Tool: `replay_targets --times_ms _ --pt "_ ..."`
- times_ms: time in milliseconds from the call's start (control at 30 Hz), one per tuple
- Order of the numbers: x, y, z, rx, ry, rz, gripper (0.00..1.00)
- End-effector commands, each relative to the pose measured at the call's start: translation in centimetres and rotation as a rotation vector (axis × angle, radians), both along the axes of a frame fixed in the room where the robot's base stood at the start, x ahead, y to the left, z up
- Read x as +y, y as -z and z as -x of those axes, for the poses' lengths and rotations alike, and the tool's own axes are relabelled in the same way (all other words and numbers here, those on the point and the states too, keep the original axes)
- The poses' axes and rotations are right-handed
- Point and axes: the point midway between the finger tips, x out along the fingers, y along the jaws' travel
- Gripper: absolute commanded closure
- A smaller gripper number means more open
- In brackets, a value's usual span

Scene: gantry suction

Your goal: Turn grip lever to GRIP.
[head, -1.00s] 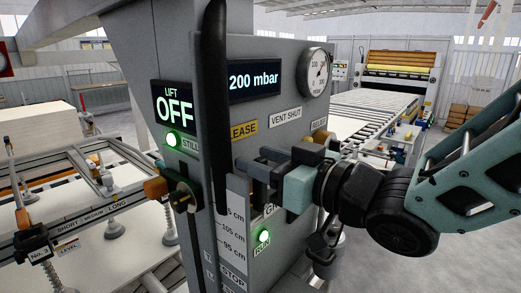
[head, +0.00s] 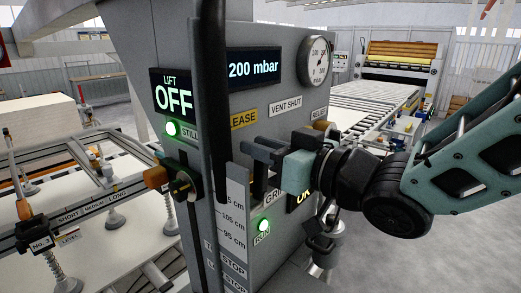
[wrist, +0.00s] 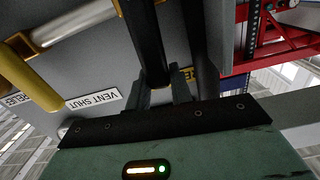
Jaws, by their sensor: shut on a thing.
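The grey panel (head: 245,215) of the suction column carries a yellow EASE label (head: 243,118), partly covered, and below it a partly covered label starting GR (head: 272,197). My gripper (head: 260,160) is at the panel between these two labels, its dark fingers reaching leftward close to the panel face. It is shut on the grip lever, which is mostly hidden by the fingers; I cannot tell its exact angle. In the wrist view my gripper (wrist: 168,85) shows its dark fingers against the panel.
A tall black bar (head: 212,100) stands upright left of my fingers. A VENT SHUT label (head: 286,105) and a round gauge (head: 318,60) are above. The pressure display (head: 254,67) reads 200 mbar; the lift display (head: 173,95) reads OFF. A suction frame (head: 85,205) is at left.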

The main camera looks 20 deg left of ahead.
Motion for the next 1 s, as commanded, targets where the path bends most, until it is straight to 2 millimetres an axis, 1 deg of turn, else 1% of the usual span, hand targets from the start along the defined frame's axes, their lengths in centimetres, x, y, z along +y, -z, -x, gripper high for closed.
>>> replay_targets --times_ms 167,633,800,1000 --pt "-0.5 0.3 -1.1 0.109 0.004 -0.047 1.00" --pt "-1.7 1.6 -4.1 0.503 0.005 -0.208 1.00" --pt "-2.0 2.2 -4.7 0.620 0.004 -0.255 1.00" --pt "-2.2 2.8 -5.2 0.717 0.002 -0.297 1.00"
